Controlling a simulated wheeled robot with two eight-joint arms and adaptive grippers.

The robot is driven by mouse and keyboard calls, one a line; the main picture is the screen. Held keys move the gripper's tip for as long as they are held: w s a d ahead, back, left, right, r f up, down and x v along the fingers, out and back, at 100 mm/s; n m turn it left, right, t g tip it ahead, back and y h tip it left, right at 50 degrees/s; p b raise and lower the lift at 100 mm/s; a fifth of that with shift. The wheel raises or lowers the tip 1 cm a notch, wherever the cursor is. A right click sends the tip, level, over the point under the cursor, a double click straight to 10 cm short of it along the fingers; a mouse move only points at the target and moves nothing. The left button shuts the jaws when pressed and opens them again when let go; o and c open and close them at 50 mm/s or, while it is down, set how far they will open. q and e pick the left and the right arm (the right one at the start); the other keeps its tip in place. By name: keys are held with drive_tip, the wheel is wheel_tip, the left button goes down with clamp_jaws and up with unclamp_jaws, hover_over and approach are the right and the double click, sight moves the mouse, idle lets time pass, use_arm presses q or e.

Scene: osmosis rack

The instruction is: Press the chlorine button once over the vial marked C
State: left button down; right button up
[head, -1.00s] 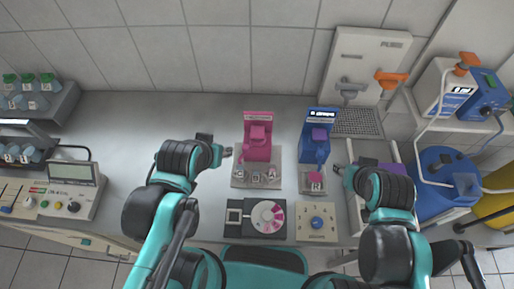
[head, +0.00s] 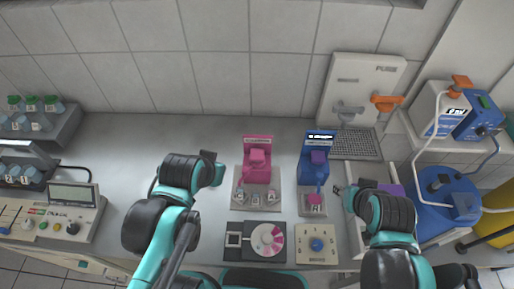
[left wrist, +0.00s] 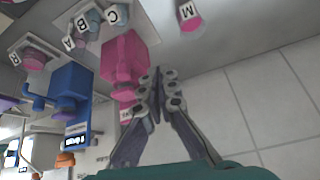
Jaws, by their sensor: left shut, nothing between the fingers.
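A pink dispenser (head: 257,158) stands at the table's middle, with vials on the plate at its foot. In the left wrist view the pink dispenser (left wrist: 122,62) is near my fingers, and the vials marked A (left wrist: 68,42), B (left wrist: 83,24) and C (left wrist: 113,14) stand in a row beside it. A blue dispenser (head: 317,155) stands to the right, with a vial marked R (head: 314,209) before it. My left gripper (left wrist: 156,85) is shut and empty, left of the pink dispenser in the head view. My right gripper (head: 338,189) is right of the blue dispenser; its fingers are too small to judge.
A pink vial marked M (left wrist: 190,16) shows in the left wrist view. A dial device (head: 255,241) and a square box with a blue knob (head: 316,245) lie in front. Vial racks (head: 38,118) and a meter (head: 73,195) are left. The table's left-middle is clear.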

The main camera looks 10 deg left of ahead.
use_arm(q)
drive_tip(key=w+d+r+m+g+p, duration=0.3)
drive_tip(key=w+d+r+m+p, duration=0.15)
drive_tip(key=r+m+p, duration=0.35)
wheel_tip(320, 180, up, 5)
drive_tip(key=m+g+p, duration=0.4)
drive_tip(key=m+p, duration=0.3)
hover_over(257, 154)
drive_tip(key=shift+f+b, duration=0.2)
drive_tip(key=shift+b, duration=0.1)
wheel_tip(257, 154, down, 14)
drive_tip(key=shift+b, duration=1.2)
